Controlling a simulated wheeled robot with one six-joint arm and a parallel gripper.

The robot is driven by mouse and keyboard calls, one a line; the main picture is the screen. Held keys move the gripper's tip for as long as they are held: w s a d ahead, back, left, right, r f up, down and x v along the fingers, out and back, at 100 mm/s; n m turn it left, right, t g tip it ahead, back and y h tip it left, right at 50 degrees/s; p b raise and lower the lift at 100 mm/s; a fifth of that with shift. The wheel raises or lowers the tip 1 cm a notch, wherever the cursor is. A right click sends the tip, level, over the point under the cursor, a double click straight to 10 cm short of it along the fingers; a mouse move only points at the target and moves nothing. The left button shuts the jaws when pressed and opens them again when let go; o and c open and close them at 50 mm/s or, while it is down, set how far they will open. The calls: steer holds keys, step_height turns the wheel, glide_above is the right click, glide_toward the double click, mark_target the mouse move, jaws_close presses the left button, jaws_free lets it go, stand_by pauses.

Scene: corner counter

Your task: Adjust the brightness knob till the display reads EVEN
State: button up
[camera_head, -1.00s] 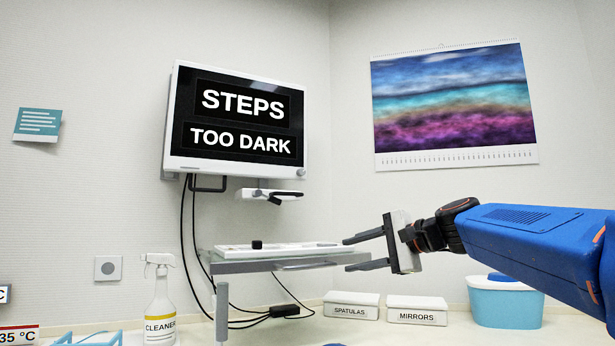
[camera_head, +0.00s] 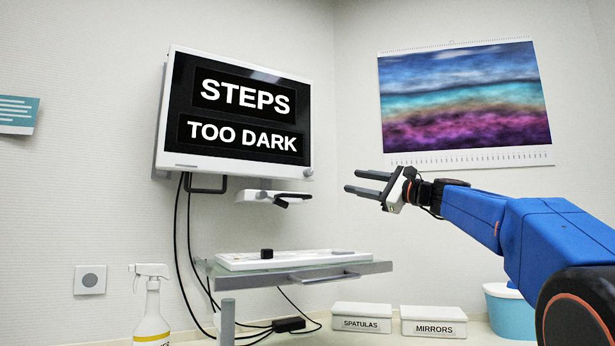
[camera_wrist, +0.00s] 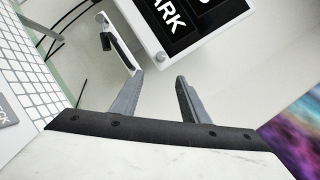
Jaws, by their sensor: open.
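The display (camera_head: 240,112) on the wall reads "STEPS" and "TOO DARK" in white on black. A small round knob (camera_head: 308,172) sits at the lower right corner of its white frame. My gripper (camera_head: 357,181) is open and empty, raised in the air right of the display and above the shelf, touching nothing. In the wrist view my two fingers (camera_wrist: 155,85) are apart, with part of the display (camera_wrist: 190,25) beyond them.
A white holder with a dark handpiece (camera_head: 275,198) hangs under the display. The glass shelf (camera_head: 350,270) juts out, with cables (camera_head: 182,240) behind it. Boxes labelled SPATULAS (camera_head: 361,317) and MIRRORS (camera_head: 433,321), a blue tub (camera_head: 510,312) and a spray bottle (camera_head: 152,305) stand below.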

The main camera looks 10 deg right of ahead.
mark_target(310, 173)
steer(key=x, duration=1.7)
steer(key=shift+w+a+r, duration=0.15)
steer(key=shift+r, duration=0.15)
jaws_close()
steer(key=shift+f+m+t, duration=0.1)
steer(key=shift+m+t, duration=0.2)
steer(key=shift+m, duration=0.2)
steer(key=m+t, duration=0.1)
steer(key=m, duration=0.1)
steer(key=m+h, duration=0.1)
steer(key=m, duration=0.1)
steer(key=shift+a+f+m+t, duration=0.1)
steer(key=shift+a+m+t, duration=0.1)
steer(key=shift+m+t, duration=0.15)
steer(key=m+t+h, duration=0.1)
steer(key=m, duration=0.2)
steer(key=m+t+h, duration=0.1)
steer(key=m, duration=0.2)
steer(key=shift+a+h, duration=0.1)
steer(key=shift+h, duration=0.3)
steer(key=shift+m+t, duration=0.25)
steer(key=shift+m, duration=0.1)
